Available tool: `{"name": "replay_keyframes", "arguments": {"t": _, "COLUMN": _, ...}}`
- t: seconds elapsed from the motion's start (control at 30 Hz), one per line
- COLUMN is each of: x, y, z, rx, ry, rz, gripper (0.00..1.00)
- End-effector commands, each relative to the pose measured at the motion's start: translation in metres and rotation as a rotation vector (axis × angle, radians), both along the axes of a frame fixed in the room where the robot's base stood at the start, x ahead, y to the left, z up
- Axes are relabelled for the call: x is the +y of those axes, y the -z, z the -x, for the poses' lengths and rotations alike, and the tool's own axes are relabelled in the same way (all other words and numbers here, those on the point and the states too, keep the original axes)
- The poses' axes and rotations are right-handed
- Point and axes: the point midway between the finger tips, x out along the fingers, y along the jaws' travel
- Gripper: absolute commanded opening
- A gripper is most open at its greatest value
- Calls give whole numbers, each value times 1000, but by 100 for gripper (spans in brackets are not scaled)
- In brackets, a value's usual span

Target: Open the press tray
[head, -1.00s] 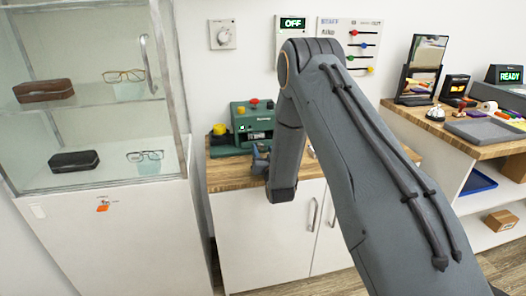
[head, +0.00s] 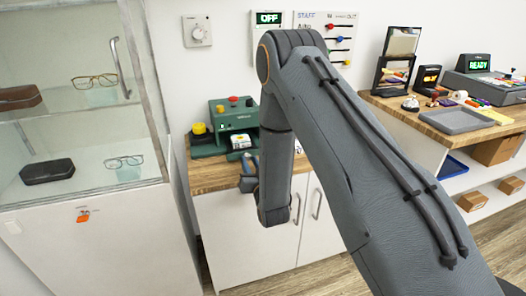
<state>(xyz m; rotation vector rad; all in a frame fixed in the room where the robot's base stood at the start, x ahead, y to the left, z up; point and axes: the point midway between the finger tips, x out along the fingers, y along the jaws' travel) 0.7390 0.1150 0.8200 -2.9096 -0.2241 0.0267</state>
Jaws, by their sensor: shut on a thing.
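The green press (head: 233,113) stands on the wooden top of the white cabinet, with coloured knobs on top and a yellow button at its left. Its tray (head: 241,154) stands out at the front of the press, towards my gripper, with a small white and yellow piece (head: 240,141) on it. My gripper (head: 249,168) is at the front edge of the counter, shut on the tray's front. My arm hides the right side of the press and part of the grip, so the exact contact is hard to see.
A glass case (head: 75,110) with spectacles and dark cases stands close on the left. A right-hand counter (head: 440,130) holds a mirror, a grey tray (head: 457,121) and a READY display (head: 480,63). Cabinet doors (head: 240,230) lie below my gripper.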

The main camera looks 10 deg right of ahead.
Motion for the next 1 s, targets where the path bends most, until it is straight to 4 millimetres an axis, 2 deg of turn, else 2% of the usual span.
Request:
{"name": "replay_keyframes", "arguments": {"t": 0.07, "x": 5, "y": -1, "z": 5, "rx": -1, "ry": -7, "rz": 0, "gripper": 0}}
{"name": "replay_keyframes", "arguments": {"t": 0.33, "x": 6, "y": 0, "z": 5, "rx": -2, "ry": -8, "rz": 0, "gripper": 0}}
{"name": "replay_keyframes", "arguments": {"t": 0.37, "x": 6, "y": 0, "z": 5, "rx": -2, "ry": -8, "rz": 0, "gripper": 29}}
{"name": "replay_keyframes", "arguments": {"t": 0.47, "x": 5, "y": 0, "z": 5, "rx": -2, "ry": -8, "rz": 0, "gripper": 45}}
{"name": "replay_keyframes", "arguments": {"t": 0.77, "x": 4, "y": 0, "z": 6, "rx": -1, "ry": -6, "rz": 0, "gripper": 45}}
{"name": "replay_keyframes", "arguments": {"t": 0.87, "x": 3, "y": 1, "z": 12, "rx": 0, "ry": -6, "rz": 0, "gripper": 45}}
{"name": "replay_keyframes", "arguments": {"t": 1.0, "x": 0, "y": 1, "z": 33, "rx": 2, "ry": -7, "rz": 0, "gripper": 45}}
